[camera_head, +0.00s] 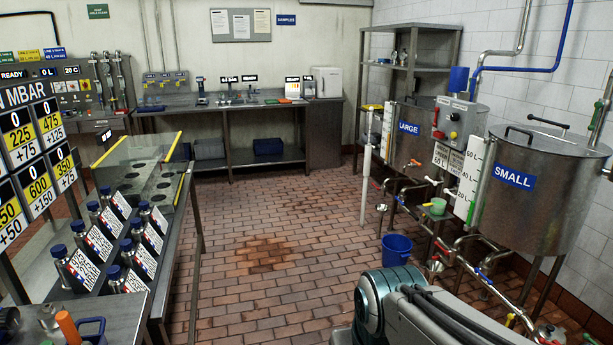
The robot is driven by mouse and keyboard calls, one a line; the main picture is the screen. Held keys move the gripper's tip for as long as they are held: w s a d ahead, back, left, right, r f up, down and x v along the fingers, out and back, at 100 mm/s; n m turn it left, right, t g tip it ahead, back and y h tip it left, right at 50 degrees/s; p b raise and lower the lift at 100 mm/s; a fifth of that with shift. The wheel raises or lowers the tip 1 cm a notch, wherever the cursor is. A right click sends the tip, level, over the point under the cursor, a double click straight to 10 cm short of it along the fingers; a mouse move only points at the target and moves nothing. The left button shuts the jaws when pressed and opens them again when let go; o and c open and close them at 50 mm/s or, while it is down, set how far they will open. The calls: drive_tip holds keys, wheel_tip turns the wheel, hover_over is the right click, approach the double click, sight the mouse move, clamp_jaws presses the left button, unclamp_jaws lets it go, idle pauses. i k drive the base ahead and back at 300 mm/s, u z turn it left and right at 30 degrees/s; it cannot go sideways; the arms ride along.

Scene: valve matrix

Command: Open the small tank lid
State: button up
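The small tank (532,205) is a steel cylinder on legs at the right, with a blue "SMALL" label (514,177) on its side. Its lid (552,140) lies flat on top and looks closed. A dark handle (519,133) stands on the lid at its left, and another dark bar (547,122) shows at the back of the top. Part of my arm shows at the bottom right, in front of and below the tank. My gripper is not in view.
The large tank (404,145) stands farther back along the same wall. Pipes and small valves run low in front of both tanks. A blue bucket (396,249) stands on the brick floor. A bench with several bottles is at left. The middle floor (290,225) is clear, with a brown stain.

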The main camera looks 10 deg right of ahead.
sight(533, 139)
drive_tip(key=z, duration=0.4)
drive_tip(key=i, duration=1.65)
drive_tip(key=z, duration=1.2)
drive_tip(key=i, duration=1.65)
drive_tip(key=z, duration=0.6)
